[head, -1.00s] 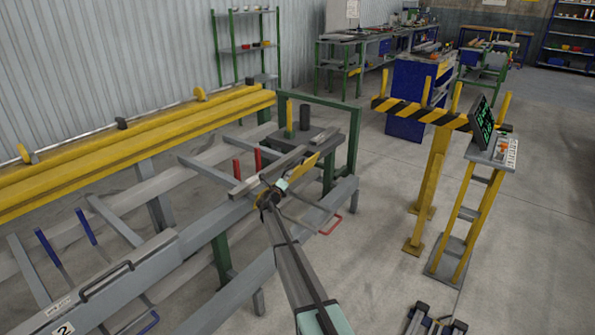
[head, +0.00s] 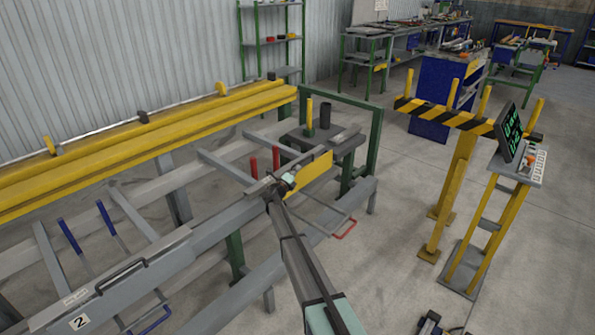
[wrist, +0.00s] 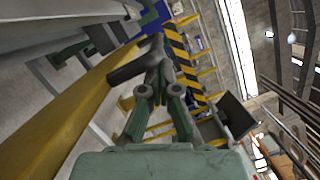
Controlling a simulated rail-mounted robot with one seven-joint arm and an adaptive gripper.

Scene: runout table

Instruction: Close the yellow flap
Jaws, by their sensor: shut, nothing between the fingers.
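The yellow flap (head: 308,178) is a flat plate at the near right end of the grey table frame, its broad face turned partly to the head camera. In the wrist view a long yellow plate, apparently the flap (wrist: 62,118), runs diagonally along the left side. My gripper (head: 290,179) is at the left end of the flap, close against it in the head view. In the wrist view my gripper's dark fingers (wrist: 155,58) are together and empty, beside the flap's edge. I cannot tell whether they touch it. My arm hides part of the frame below.
A red-handled bar (head: 345,229) sticks out below the flap. Two red posts (head: 265,163) stand behind my gripper. A green frame (head: 374,140) rises behind. A striped barrier (head: 445,115) and a display stand (head: 510,165) are at right, with open floor between.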

